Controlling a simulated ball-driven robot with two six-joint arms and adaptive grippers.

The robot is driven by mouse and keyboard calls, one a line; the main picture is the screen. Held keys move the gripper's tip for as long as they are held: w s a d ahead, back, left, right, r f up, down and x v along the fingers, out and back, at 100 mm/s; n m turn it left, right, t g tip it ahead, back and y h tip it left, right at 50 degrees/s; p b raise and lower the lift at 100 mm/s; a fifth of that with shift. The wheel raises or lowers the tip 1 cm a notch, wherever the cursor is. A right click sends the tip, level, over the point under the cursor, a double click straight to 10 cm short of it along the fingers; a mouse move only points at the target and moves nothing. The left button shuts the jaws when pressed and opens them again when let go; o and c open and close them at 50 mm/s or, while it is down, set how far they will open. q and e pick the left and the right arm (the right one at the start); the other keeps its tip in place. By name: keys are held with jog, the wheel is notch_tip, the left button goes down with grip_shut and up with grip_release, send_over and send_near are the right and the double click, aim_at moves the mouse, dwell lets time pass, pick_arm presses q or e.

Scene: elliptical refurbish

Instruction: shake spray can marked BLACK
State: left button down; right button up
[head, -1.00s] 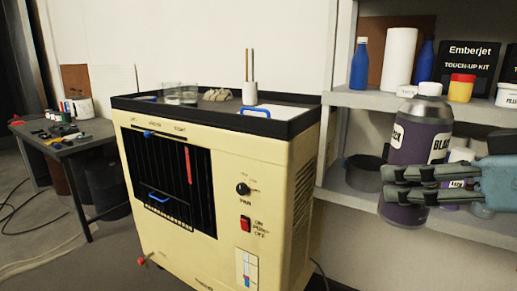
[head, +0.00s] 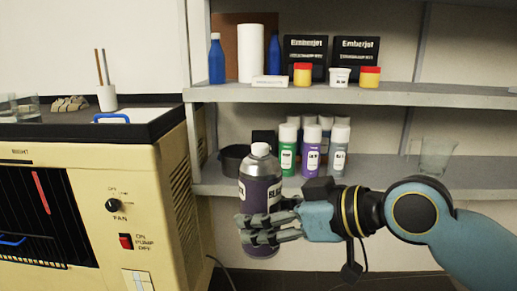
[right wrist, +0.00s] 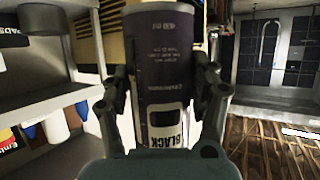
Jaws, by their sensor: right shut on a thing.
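The spray can marked BLACK (head: 260,185) is dark purple-grey with a silver-grey top and a white label. My right gripper (head: 262,232) is shut on its lower part and holds it roughly upright in front of the shelf unit, clear of the shelves. In the right wrist view the can (right wrist: 168,70) sits between the two fingers (right wrist: 163,100), its BLACK label near the palm. My left gripper is not in view.
A shelf (head: 380,169) behind the can carries green, purple and grey spray cans, a dark round pot (head: 234,158) and a clear jug (head: 436,155). The upper shelf (head: 430,94) holds bottles, tubs and Emberjet boxes. A cream machine (head: 150,200) stands at left.

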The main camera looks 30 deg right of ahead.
aim_at(266, 158)
jog(key=shift+w+a+r, duration=0.1)
jog(key=shift+a+r, duration=0.05)
jog(key=shift+r, duration=4.75)
jog(key=shift+w+f, duration=0.1)
